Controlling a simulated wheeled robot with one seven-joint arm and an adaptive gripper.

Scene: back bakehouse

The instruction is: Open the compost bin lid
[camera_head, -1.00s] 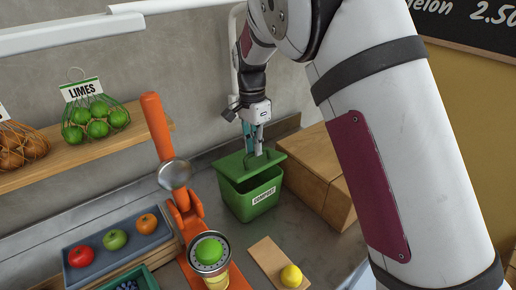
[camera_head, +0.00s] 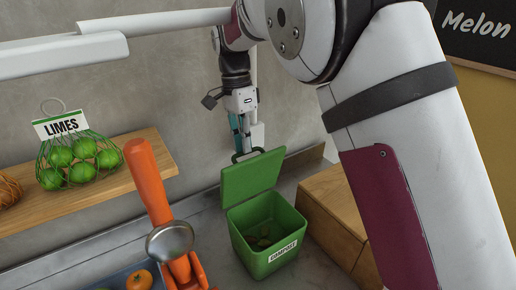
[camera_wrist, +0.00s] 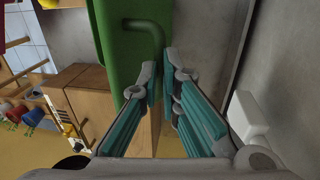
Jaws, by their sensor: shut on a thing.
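The green compost bin (camera_head: 262,257) stands on the grey counter with its white COMPOST label facing forward. Its lid (camera_head: 252,182) is swung up at the back and stands nearly upright. The open bin shows brown scraps (camera_head: 262,236) inside. My gripper (camera_head: 246,146) is at the top edge of the lid, shut on the dark lid handle (camera_head: 247,155). In the wrist view the lid (camera_wrist: 115,30) and the bent handle (camera_wrist: 150,32) show close to the teal-padded fingers; the exact contact is partly hidden.
A wooden box (camera_head: 335,215) stands to the right of the bin. An orange juicer (camera_head: 150,185) stands to the left. A shelf (camera_head: 100,185) with a net of limes (camera_head: 80,160) is on the wall. The wall is close behind the lid.

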